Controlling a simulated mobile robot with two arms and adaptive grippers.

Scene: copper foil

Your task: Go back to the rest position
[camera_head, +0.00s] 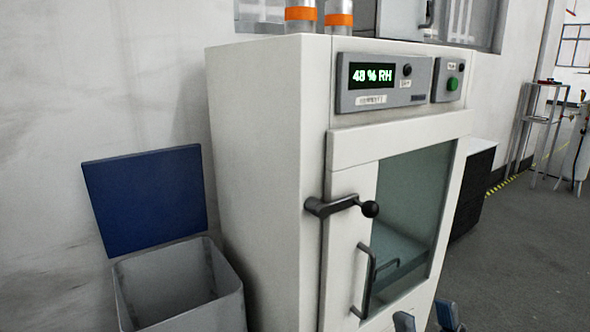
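My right gripper (427,318) shows only at the bottom edge, in front of the lower part of the white cabinet (265,150). Its two blue-grey fingertips stand apart, and nothing shows between them except the cabinet behind. The rest of this gripper and its arm is cut off by the frame. My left gripper is not in view. The cabinet's glass door (410,210) looks shut. It has a black latch lever (335,206) and a grey handle (366,285). I cannot tell whether the fingertips touch the cabinet.
A grey bin (175,285) with its blue lid (147,198) raised stands left of the cabinet. The cabinet's display (371,76) reads 48 % RH. Behind it at right are a dark unit (473,190) and a metal stand (540,120). The floor (520,250) at right is clear.

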